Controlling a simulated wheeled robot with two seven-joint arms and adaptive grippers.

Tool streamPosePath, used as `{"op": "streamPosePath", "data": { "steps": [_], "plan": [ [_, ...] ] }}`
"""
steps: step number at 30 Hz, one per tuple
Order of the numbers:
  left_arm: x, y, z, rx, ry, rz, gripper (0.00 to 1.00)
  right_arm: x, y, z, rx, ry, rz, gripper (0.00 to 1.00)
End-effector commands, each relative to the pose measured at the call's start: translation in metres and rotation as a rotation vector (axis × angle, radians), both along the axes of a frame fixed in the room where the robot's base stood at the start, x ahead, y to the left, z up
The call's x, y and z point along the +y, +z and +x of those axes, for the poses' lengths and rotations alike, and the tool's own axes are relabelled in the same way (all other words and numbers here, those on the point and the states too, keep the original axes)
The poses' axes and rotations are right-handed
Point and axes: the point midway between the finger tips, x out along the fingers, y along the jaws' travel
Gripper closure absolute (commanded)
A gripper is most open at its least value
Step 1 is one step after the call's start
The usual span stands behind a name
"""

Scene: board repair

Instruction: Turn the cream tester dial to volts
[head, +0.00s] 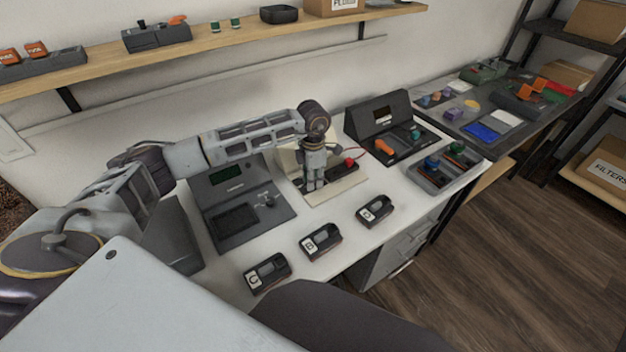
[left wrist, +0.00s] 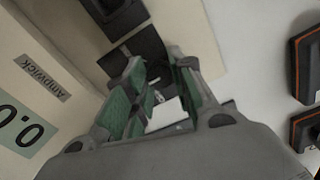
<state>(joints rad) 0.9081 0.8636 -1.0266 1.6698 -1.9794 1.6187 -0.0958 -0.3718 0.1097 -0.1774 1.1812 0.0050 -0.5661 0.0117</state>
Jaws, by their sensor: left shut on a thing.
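The cream tester (head: 345,187) stands near the middle of the white bench, mostly behind my left gripper (head: 314,187). In the left wrist view the cream tester (left wrist: 48,82) shows a pale green display (left wrist: 18,125) reading 0.0 and an AMPWICK label. My left gripper (left wrist: 160,92) points down at the tester's dark panel, its green pads closed in around the dial. The dial is mostly hidden by the fingers; a white patch (left wrist: 167,114) shows between them. The dial's pointer and markings cannot be read. My right gripper is not in view.
A dark grey console (head: 240,202) stands left of the tester and another (head: 400,130) right of it. A red knob (head: 350,162) is close beside the gripper. Lettered black meters (head: 320,242) line the front. A tray of knobs (head: 445,170) sits at the right.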

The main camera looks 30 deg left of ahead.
Motion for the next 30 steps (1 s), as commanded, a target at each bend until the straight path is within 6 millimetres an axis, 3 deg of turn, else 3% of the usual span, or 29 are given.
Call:
{"op": "streamPosePath", "data": {
  "steps": [14,15,20,30],
  "plan": [
    [0.0,0.001,0.001,-0.003,-0.018,0.0,0.99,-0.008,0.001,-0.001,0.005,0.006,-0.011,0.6],
    [0.0,0.001,0.001,-0.003,-0.018,0.0,0.73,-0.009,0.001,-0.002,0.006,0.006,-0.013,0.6],
    [0.0,0.001,0.001,-0.001,-0.017,0.0,0.53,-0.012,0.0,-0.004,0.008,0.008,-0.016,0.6],
    [0.0,0.001,0.0,-0.001,-0.017,-0.001,0.53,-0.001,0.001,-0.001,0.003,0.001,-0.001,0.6]
  ]
}}
